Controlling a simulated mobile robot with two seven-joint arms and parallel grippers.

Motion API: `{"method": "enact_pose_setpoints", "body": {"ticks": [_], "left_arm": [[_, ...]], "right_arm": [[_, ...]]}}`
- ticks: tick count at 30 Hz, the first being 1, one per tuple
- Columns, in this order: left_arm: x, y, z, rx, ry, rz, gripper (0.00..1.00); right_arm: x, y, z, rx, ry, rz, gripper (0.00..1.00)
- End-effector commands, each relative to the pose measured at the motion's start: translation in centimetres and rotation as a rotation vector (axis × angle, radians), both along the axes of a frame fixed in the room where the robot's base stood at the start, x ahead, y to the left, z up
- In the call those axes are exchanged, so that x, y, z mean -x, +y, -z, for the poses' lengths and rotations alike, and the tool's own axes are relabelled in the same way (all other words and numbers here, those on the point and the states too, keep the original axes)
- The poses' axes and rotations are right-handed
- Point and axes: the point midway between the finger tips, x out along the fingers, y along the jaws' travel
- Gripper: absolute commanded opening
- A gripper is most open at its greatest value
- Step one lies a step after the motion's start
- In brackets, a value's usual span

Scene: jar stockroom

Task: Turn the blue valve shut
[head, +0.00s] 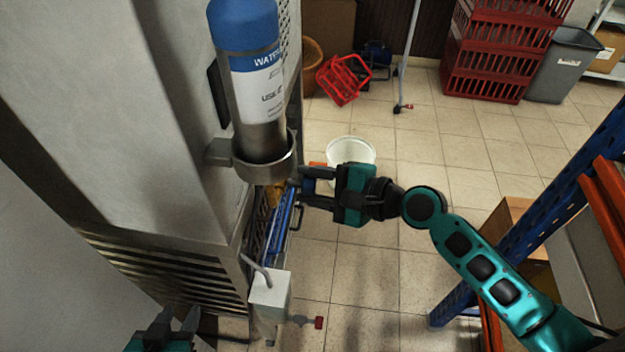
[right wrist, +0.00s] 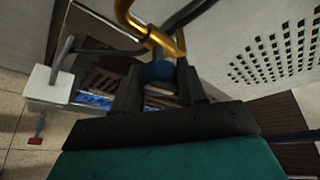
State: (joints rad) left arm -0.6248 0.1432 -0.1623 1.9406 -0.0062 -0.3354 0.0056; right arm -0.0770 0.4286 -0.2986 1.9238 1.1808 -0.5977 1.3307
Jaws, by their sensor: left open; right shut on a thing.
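The blue valve (right wrist: 158,72) shows in the right wrist view as a small rounded blue knob below a bent yellow pipe (right wrist: 167,38). My right gripper (right wrist: 159,84) has its two dark fingers on either side of the knob, shut on it. In the head view my right gripper (head: 302,187) reaches left to the side of the grey cabinet, below the water cylinder's ring; the valve is mostly hidden there. My left gripper (head: 178,328) is open and empty at the bottom left, well away from the valve.
A blue-topped water cylinder (head: 258,85) stands in a metal ring (head: 264,163) above my right gripper. A white box (head: 270,292) and a small red piece (head: 319,322) are below. A white bucket (head: 351,150) stands behind. Blue shelving (head: 535,215) is at right.

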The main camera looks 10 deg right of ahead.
Motion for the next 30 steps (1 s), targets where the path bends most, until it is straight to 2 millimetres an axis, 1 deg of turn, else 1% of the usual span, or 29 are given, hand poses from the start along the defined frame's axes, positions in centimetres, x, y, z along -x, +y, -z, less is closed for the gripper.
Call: {"method": "enact_pose_setpoints", "body": {"ticks": [3,9,26,27,30], "left_arm": [[-0.02,0.00,-0.02,0.000,0.000,0.000,0.43],[-0.01,-0.01,-0.04,0.000,0.000,0.000,0.43],[-0.01,-0.04,-0.04,0.000,0.000,0.000,0.43],[0.00,-0.04,-0.03,0.001,0.000,0.001,0.43],[0.00,-0.05,-0.03,0.001,0.000,0.001,0.43]], "right_arm": [[0.02,0.01,0.07,-0.023,0.058,-0.001,0.11],[0.02,0.01,0.07,-0.048,0.118,-0.001,0.11],[0.07,0.05,0.11,-0.060,0.146,-0.002,0.11],[0.07,0.05,0.11,-0.060,0.146,-0.002,0.44],[0.06,0.04,0.09,-0.060,0.144,-0.001,0.53]]}}
